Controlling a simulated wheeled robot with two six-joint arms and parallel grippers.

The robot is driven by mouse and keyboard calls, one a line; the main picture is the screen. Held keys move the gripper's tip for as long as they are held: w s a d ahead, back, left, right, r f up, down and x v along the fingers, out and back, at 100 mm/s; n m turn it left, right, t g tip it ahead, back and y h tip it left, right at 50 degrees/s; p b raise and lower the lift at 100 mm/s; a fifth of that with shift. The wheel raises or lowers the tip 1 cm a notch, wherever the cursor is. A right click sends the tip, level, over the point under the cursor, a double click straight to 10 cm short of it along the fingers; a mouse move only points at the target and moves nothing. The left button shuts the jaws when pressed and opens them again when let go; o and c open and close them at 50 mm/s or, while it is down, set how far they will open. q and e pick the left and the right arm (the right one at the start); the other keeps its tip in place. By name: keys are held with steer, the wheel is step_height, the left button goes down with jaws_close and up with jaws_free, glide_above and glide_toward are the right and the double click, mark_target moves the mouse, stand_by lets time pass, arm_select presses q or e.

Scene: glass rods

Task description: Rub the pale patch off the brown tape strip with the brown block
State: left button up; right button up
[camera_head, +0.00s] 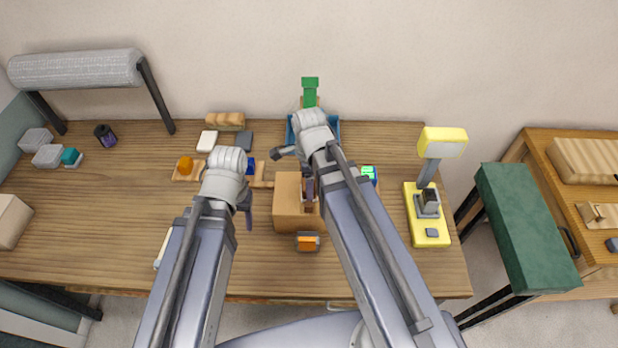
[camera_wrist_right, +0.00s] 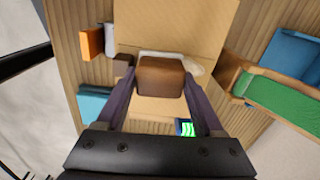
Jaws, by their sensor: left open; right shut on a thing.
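My right gripper (camera_head: 309,190) is shut on the brown block (camera_wrist_right: 161,77) over the tan box (camera_head: 288,208). In the right wrist view the block sits between the dark fingers (camera_wrist_right: 160,92), above the box top (camera_wrist_right: 170,28). A pale patch (camera_wrist_right: 195,66) shows at the block's right edge; the block hides part of it. A small dark brown piece (camera_wrist_right: 123,60), perhaps an end of the tape strip, shows to the block's left. I cannot tell whether the block touches the surface. My left gripper (camera_head: 249,212) is open and empty, left of the box.
An orange and grey item (camera_head: 307,242) lies in front of the box. A blue tray (camera_head: 333,128) with a green item (camera_head: 310,92) stands behind it. A yellow lamp stand (camera_head: 429,237) is to the right. The wooden table (camera_head: 110,225) is clear at the front left.

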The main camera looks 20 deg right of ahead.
steer(key=shift+s+a, duration=0.25)
steer(key=shift+s, duration=0.5)
steer(key=shift+r, duration=0.1)
steer(key=shift+w, duration=0.1)
steer(key=shift+w+d, duration=0.2)
steer(key=shift+w, duration=0.5)
steer(key=shift+w+d, duration=0.2)
steer(key=shift+w, duration=0.45)
steer(key=shift+w, duration=0.1)
steer(key=shift+w+d, duration=0.25)
steer(key=shift+w, duration=0.5)
steer(key=shift+w+d, duration=0.25)
steer(key=shift+w, duration=0.5)
